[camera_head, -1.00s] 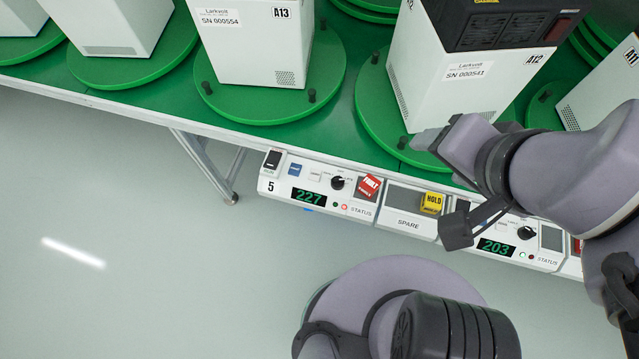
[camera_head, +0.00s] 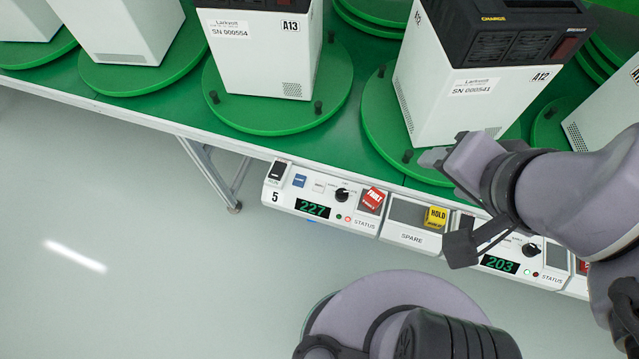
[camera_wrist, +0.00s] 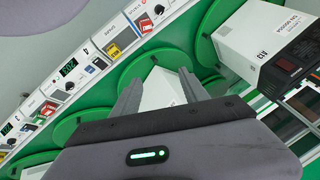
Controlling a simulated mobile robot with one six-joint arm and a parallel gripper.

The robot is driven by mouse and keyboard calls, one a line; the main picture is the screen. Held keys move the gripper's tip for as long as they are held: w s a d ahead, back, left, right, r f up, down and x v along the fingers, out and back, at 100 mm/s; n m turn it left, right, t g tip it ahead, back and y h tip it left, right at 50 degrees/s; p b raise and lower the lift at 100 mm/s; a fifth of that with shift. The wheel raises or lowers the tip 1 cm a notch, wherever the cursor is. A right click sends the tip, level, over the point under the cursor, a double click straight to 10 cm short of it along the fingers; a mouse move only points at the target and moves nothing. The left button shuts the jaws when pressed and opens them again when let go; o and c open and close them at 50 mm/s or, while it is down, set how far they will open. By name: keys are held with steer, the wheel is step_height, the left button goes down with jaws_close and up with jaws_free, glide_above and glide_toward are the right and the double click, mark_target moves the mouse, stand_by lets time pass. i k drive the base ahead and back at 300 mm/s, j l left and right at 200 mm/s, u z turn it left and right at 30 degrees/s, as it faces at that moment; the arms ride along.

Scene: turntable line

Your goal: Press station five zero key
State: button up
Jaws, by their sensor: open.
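The station five panel (camera_head: 328,213) is on the table's front edge in the head view, marked 5, with display 227 lit green. It carries a black rocker switch (camera_head: 278,171), a blue key (camera_head: 299,181), a white key (camera_head: 319,186), a black knob (camera_head: 342,195) and a red FAULT piece (camera_head: 371,200). The small key labels cannot be read, so I cannot tell which is zero. My gripper (camera_head: 434,158) is right of this panel, by the A12 turntable, apart from the keys. In the wrist view my gripper (camera_wrist: 160,86) has its fingers spread, with nothing between them.
A SPARE panel (camera_head: 411,238) with a yellow HOLD block (camera_head: 436,217) adjoins on the right, then a panel reading 203 (camera_head: 499,264). White boxes A13 (camera_head: 255,60) and A12 (camera_head: 462,95) stand on green turntables behind. Open floor (camera_head: 130,220) lies in front.

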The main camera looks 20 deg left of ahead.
mark_target(320, 186)
steer(key=k+j+z, duration=0.15)
steer(key=j, duration=0.25)
steer(key=j+z, duration=0.1)
steer(key=j, duration=0.35)
steer(key=k+j+z, duration=0.15)
steer(key=j, duration=0.25)
steer(key=k+j+z, duration=0.15)
steer(key=j, duration=0.2)
steer(key=k+j+z, duration=0.1)
steer(key=j, duration=0.3)
steer(key=k, duration=0.05)
